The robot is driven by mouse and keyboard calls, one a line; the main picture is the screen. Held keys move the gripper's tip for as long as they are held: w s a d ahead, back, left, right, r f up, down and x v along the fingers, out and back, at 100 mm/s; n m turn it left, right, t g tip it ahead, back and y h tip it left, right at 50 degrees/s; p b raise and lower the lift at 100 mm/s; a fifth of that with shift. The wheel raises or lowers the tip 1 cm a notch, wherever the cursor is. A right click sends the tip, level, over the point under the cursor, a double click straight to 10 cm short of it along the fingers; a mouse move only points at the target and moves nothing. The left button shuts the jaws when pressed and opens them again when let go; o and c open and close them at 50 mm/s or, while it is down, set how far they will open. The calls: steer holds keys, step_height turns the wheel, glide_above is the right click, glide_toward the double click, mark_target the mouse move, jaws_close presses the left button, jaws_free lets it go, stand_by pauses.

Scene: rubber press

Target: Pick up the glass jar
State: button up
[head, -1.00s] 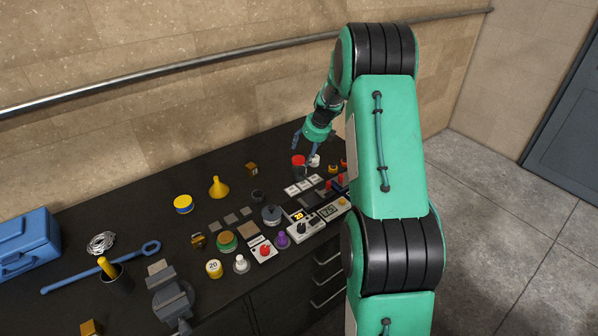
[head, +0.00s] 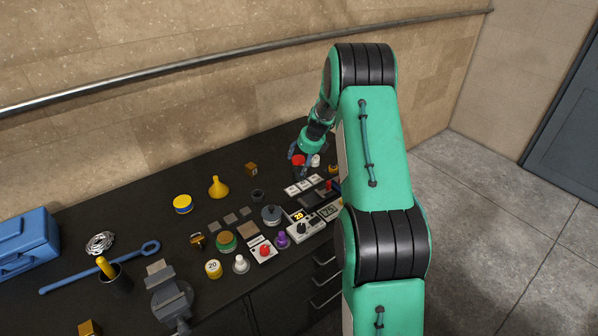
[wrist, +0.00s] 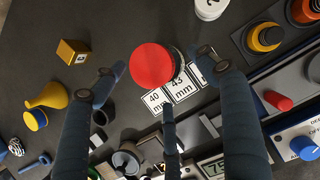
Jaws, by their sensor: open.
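The glass jar has a round red lid (wrist: 152,66); a sliver of its clear side shows to the right of the lid in the wrist view. In the head view the jar's red lid (head: 298,160) is below my green wrist, partly covered by my fingers. My gripper (wrist: 160,82) is open and empty. Its fingers are spread to the left, right and lower side of the lid in the wrist view, with gaps around it. In the head view my gripper (head: 300,157) is at the jar.
White number cards (wrist: 168,98) lie close beside the jar. A white cylinder (head: 315,161) and knobs stand to its right. A small yellow cube (head: 252,169), a yellow funnel (head: 217,187) and control boxes (head: 301,229) are farther off. The wall (head: 200,100) is behind the bench.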

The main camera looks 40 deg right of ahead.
steer(key=shift+b+x, duration=0.45)
steer(key=shift+x, duration=2.1)
steer(key=shift+d, duration=0.15)
steer(key=shift+w, duration=0.1)
steer(key=c, duration=1.3)
steer(key=shift+r, duration=0.15)
steer(key=shift+c, duration=0.2)
steer(key=shift+r+p, duration=0.35)
steer(key=shift+r, duration=1.2)
steer(key=shift+s+r, duration=0.2)
steer(key=shift+s, duration=0.05)
steer(key=s+a+r, duration=0.1)
steer(key=s+a, duration=0.6)
steer(key=s, duration=0.6)
steer(key=shift+s+a+p, duration=0.15)
steer(key=shift+s+p, duration=0.15)
steer(key=shift+s, duration=0.1)
